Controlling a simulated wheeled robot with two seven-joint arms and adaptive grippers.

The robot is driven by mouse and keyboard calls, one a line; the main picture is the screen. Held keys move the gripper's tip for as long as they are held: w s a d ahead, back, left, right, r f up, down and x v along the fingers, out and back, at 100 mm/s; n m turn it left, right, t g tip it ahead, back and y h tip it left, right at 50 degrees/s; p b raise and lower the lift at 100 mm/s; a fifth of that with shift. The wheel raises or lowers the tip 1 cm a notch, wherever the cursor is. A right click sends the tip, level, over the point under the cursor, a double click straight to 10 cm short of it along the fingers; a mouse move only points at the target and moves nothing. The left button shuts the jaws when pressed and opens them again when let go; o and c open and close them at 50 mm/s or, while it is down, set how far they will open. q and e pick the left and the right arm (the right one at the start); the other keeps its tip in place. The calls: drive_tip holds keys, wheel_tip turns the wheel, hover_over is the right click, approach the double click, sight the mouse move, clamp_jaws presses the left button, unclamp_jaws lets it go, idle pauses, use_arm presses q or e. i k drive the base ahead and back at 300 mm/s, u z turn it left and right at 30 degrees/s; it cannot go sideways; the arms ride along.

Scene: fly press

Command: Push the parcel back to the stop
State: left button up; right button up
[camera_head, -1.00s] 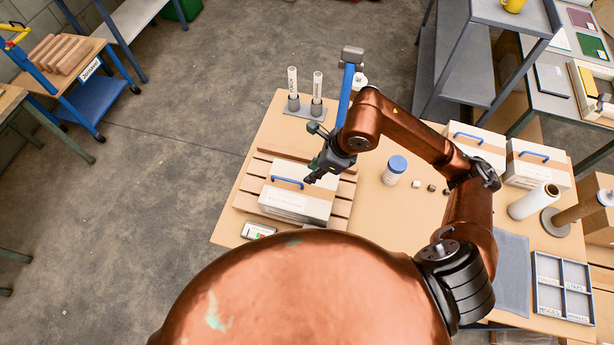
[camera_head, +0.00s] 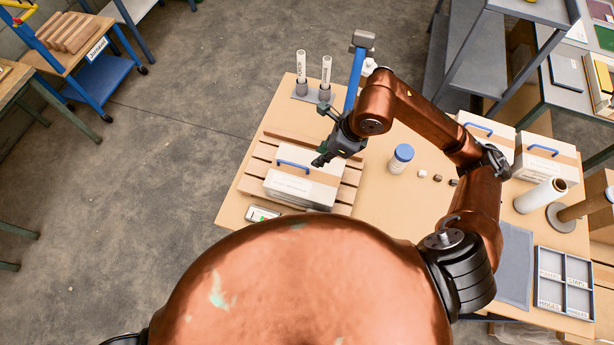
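The parcel (camera_head: 302,187) is a white box with a tan band and a blue handle on top. It sits upright on a slatted wooden rack (camera_head: 252,176) near the bench's left end. A wooden strip runs along the rack's far edge; I cannot tell whether this is the stop. Bare slats show between it and the parcel. My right gripper (camera_head: 321,160) points down-left over the parcel's far right part, close to the handle. I cannot tell whether it touches the parcel or how far its fingers are apart. My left gripper is out of view.
A blue post with a grey head (camera_head: 356,80) and two white tubes in a holder (camera_head: 312,92) stand behind. A blue-lidded jar (camera_head: 400,160) is right of the parcel. Two similar boxes (camera_head: 545,165) and a divided tray (camera_head: 564,282) are further right. A small device (camera_head: 262,214) lies in front.

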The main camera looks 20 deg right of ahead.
sight(290, 178)
drive_tip(key=k, duration=2)
